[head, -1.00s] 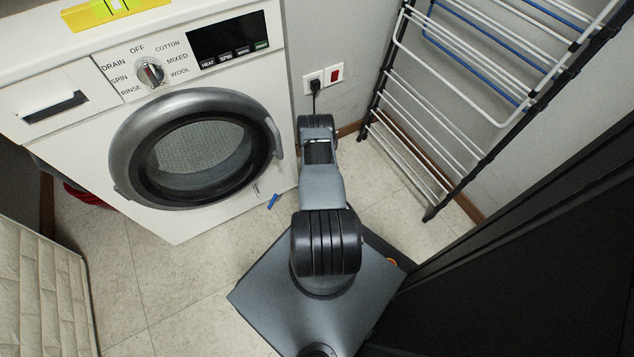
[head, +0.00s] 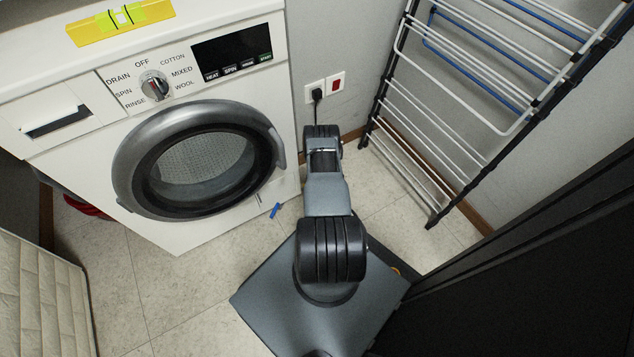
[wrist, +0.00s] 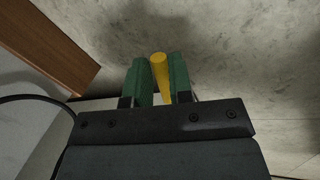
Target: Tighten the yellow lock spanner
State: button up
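In the wrist view, a yellow rod (wrist: 160,76), likely part of the yellow lock spanner, stands between the two green fingers of my gripper (wrist: 160,84). The fingers lie close along both its sides and look shut on it. The rod tilts slightly, and its rounded end shows near the fingertips. The rest of the spanner and whatever it is fixed to are hidden. In the head view my gripper is hidden by my own arm, and the spanner cannot be seen.
A white washing machine (head: 200,235) stands at the left with a yellow spirit level (head: 122,22) on top. A drying rack (head: 432,150) leans at the right wall. A small blue item (head: 275,210) lies on the tiles. A brown skirting piece (wrist: 50,45) is near my gripper.

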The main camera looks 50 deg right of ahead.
jog(key=o, duration=0.3)
jog(key=shift+o, duration=0.2)
jog(key=shift+r, duration=0.1)
jog(key=p+v, duration=1.3)
jog(key=p, duration=0.7)
jog(key=shift+r, duration=0.25)
jog(key=shift+s+a, duration=0.1)
